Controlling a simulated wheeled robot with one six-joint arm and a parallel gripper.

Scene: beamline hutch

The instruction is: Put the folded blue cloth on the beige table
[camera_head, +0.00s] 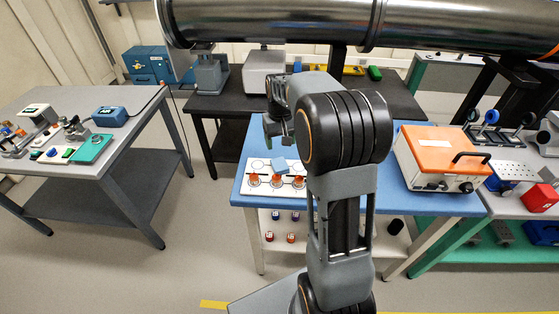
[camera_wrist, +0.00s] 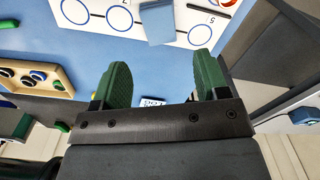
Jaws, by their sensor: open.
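A small flat blue piece, which looks like the folded blue cloth (camera_head: 280,166), lies on a white board (camera_head: 244,188) with circles on the blue-topped table (camera_head: 395,198). In the wrist view a blue rectangle, likely the same cloth (camera_wrist: 159,22), lies beyond the fingertips. My gripper (camera_wrist: 163,75) has its green fingers spread apart, with nothing between them. In the head view my gripper (camera_head: 279,132) hangs above the back left of the blue table, partly hidden by my arm. I cannot make out a beige table top in either view.
Small orange-topped items (camera_head: 277,181) stand on the board close to the cloth. An orange-lidded box (camera_head: 440,152) stands at the table's right. A grey table (camera_head: 142,98) is at left and a black table (camera_head: 225,106) behind. A large steel pipe (camera_head: 270,20) crosses overhead.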

